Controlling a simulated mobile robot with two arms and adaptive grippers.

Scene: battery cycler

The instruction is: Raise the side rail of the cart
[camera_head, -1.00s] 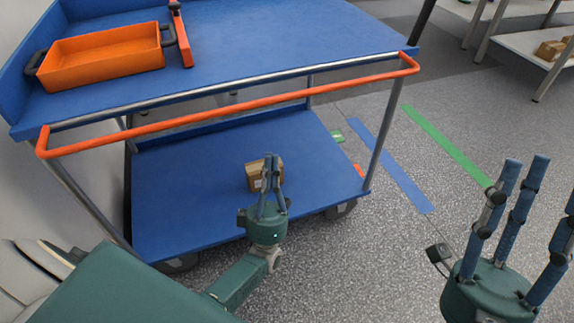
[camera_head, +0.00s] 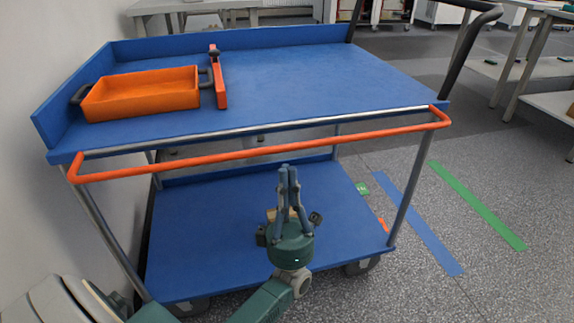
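The cart has a blue top deck (camera_head: 330,80) and a blue lower shelf (camera_head: 200,240). The orange side rail (camera_head: 255,153) runs along the cart's near side. It sits lowered, below the top deck's edge and out in front of the silver bar (camera_head: 255,129), with its bent ends at the two near corners. My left gripper (camera_head: 288,170) points upward with its fingers drawn together, shut and empty. In the picture it is below the middle of the rail, apart from it, in front of the lower shelf. My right gripper is out of view.
An orange tray (camera_head: 140,95) and an upright-ended orange bar (camera_head: 219,80) lie at the top deck's left. A small cardboard box (camera_head: 270,215) is mostly hidden behind my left gripper.

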